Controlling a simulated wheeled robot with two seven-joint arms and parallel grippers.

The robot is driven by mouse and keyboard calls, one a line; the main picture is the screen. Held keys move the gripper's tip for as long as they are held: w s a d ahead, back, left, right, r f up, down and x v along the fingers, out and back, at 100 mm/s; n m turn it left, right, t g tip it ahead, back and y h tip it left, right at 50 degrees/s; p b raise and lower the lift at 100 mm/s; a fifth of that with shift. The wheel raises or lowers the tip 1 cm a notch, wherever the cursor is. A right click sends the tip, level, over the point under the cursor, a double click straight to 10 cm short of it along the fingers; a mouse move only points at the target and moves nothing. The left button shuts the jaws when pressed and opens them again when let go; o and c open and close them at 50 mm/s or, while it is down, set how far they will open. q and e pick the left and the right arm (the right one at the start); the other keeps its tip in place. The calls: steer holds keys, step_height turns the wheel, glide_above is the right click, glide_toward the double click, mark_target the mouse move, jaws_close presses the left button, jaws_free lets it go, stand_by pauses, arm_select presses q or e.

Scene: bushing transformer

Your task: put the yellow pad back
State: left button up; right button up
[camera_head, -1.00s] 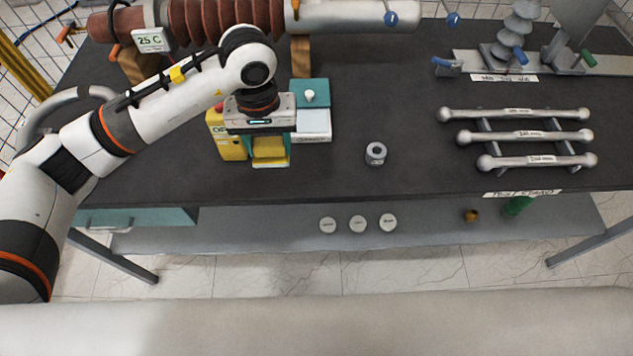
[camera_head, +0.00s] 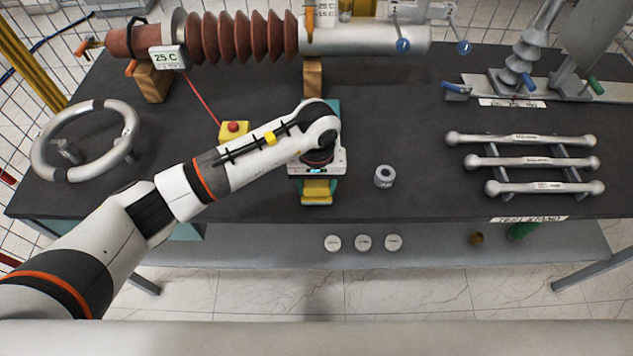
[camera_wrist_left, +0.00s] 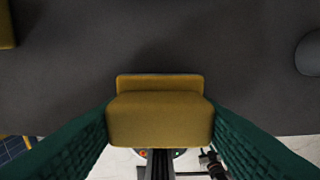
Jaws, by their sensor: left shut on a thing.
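The yellow pad (camera_head: 317,190) is in my left gripper (camera_head: 318,183), near the front part of the dark bench. In the left wrist view, the pad (camera_wrist_left: 160,118) sits between the two green ribbed fingers (camera_wrist_left: 160,128), which touch its sides. Dark bench top shows beyond the pad; its clearance from the bench is hard to judge. A teal box (camera_head: 334,108) stands just behind my left gripper and is mostly hidden by my wrist. My right gripper is not in view.
A grey ring (camera_head: 385,176) is to the right of the pad. Metal bars on a rack (camera_head: 530,163) lie farther right. The ribbed brown bushing (camera_head: 243,38) spans the back. A round wheel (camera_head: 85,140) is at left.

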arm_select(q)
steer(key=shift+f, duration=0.35)
steer(key=shift+f, duration=0.1)
steer(key=shift+f+b, duration=0.1)
steer(key=shift+b, duration=0.2)
steer(key=o, duration=1)
steer(key=shift+c, duration=0.2)
